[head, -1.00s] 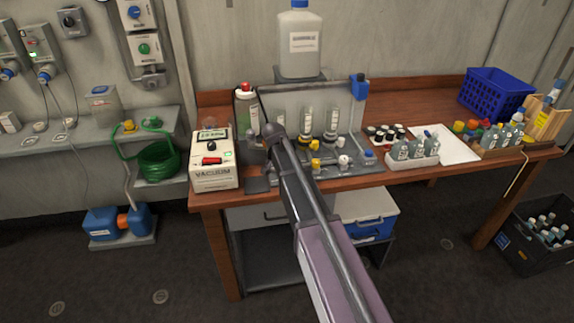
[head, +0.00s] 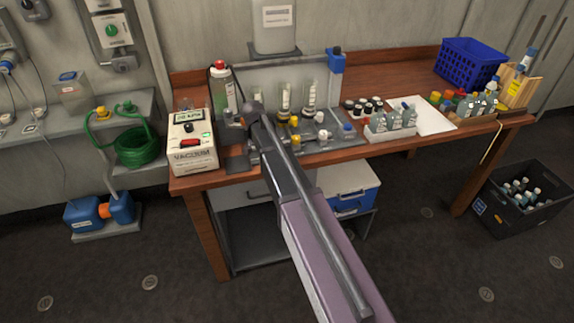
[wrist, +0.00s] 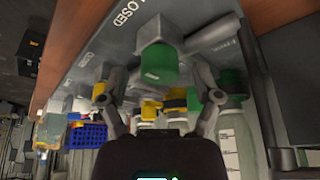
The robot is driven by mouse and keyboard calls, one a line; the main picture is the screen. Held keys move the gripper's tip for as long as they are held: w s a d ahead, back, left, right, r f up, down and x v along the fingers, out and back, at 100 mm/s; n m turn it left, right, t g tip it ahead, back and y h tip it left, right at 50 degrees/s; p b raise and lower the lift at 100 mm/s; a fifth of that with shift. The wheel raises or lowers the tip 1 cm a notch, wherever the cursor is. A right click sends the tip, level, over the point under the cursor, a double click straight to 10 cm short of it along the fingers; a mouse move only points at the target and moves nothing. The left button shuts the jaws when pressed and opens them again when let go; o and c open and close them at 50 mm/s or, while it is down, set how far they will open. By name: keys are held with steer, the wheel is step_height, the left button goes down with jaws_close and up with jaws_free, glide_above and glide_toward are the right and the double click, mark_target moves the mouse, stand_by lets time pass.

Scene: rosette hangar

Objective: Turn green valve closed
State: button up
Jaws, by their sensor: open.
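The green valve knob (wrist: 158,64) sits on a pale block in the wrist view, close in front of my gripper (wrist: 157,80). The gripper's two fingers are spread, one on each side of the knob, and nothing is held between them. Whether either finger touches the knob I cannot tell. The word CLOSED is printed on the grey panel (wrist: 93,47) beside the valve. A second green part (wrist: 213,97) shows next to the right finger. In the head view my arm hides the green valve and the gripper.
Bottles (wrist: 232,135) and yellow knobs stand close around the fingers. In the head view a vacuum box (head: 192,142) stands left of the panel, a red-topped canister (head: 223,88) behind it. White and yellow knobs (head: 294,122) are right of my arm. A blue basket (head: 470,63) is further right.

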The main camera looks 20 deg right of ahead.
steer(key=shift+d+n+t+y, duration=0.1)
steer(key=shift+n+t+y, duration=0.2)
steer(key=shift+n, duration=0.8)
steer(key=shift+n+t+y, duration=0.2)
steer(key=shift+n+y, duration=0.2)
steer(key=shift+n, duration=0.7)
steer(key=shift+n+y, duration=0.9)
steer(key=shift+n, duration=1.2)
steer(key=shift+d+n+y, duration=0.1)
steer(key=shift+n+y, duration=0.7)
steer(key=shift+n, duration=1.4)
steer(key=shift+n+g+y, duration=0.5)
steer(key=shift+n+y, duration=0.2)
steer(key=shift+n, duration=1.3)
steer(key=shift+r, duration=0.15)
steer(key=p+v, duration=1.3)
steer(key=v, duration=0.1)
steer(key=s+a+m+g+h, duration=0.1)
steer(key=s+m, duration=0.3)
steer(key=s, duration=0.8)
steer(key=s+a+m+g+h, duration=0.2)
steer(key=s+m, duration=0.2)
steer(key=s, duration=0.8)
steer(key=shift+a+f+p, duration=0.35)
steer(key=shift+f+p, duration=0.05)
steer(key=shift+p, duration=0.05)
steer(key=shift+s, duration=0.1)
